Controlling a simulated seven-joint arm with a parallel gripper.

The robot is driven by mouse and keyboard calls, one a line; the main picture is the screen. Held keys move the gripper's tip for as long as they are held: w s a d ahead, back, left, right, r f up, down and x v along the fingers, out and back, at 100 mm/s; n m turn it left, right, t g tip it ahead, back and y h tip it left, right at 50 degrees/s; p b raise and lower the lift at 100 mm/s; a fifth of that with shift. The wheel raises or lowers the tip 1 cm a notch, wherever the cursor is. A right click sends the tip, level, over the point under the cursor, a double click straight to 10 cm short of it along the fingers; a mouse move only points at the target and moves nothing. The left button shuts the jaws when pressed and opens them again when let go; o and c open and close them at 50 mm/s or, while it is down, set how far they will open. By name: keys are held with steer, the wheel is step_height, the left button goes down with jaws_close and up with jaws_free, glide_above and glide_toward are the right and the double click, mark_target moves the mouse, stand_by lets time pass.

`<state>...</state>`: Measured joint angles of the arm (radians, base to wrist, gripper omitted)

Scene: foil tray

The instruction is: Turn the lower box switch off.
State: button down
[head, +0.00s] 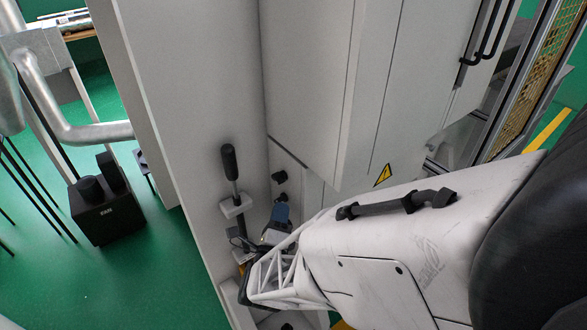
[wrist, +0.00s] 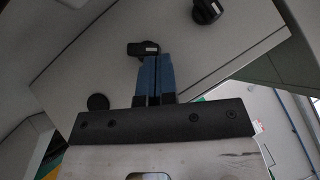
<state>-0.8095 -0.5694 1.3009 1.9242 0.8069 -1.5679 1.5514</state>
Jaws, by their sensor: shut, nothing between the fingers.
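My gripper (wrist: 155,62) has blue fingers that are together and empty. In the wrist view the fingertips reach the lower edge of a black switch (wrist: 143,48) with a small pale label on a grey panel. I cannot tell whether they touch it. A second black switch (wrist: 207,11) sits farther up and right. In the head view the two dark switches are one above the other: the upper switch (head: 279,176) and the lower switch (head: 281,197). My gripper's blue part (head: 281,213) is just below the lower one. The switch positions are too small to read.
A lever with a black handle (head: 229,162) stands on the grey wall left of the switches. A round black disc (wrist: 97,102) is on the panel left of my fingers. A large grey cabinet (head: 320,80) overhangs the switches. Open green floor (head: 140,270) lies left.

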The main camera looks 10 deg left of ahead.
steer(key=shift+r+n+g+y, duration=0.4)
steer(key=shift+n+g, duration=0.4)
steer(key=shift+n, duration=0.2)
steer(key=shift+r+n+g, duration=0.1)
steer(key=shift+n+g, duration=0.2)
steer(key=shift+n, duration=0.1)
steer(key=shift+w+r+n+g, duration=0.1)
steer(key=shift+r+n+g, duration=0.05)
steer(key=shift+n+g, duration=0.3)
steer(key=shift+a+r, duration=0.1)
steer(key=shift+r, duration=0.1)
stand_by(0.9)
stand_by(0.5)
steer(key=shift+s+d+f, duration=0.15)
steer(key=shift+s+d, duration=0.4)
steer(key=shift+d, duration=0.05)
steer(key=s+d+f, duration=0.1)
steer(key=s, duration=1)
steer(key=shift+s+d+f, duration=0.15)
steer(key=shift+s+d, duration=0.1)
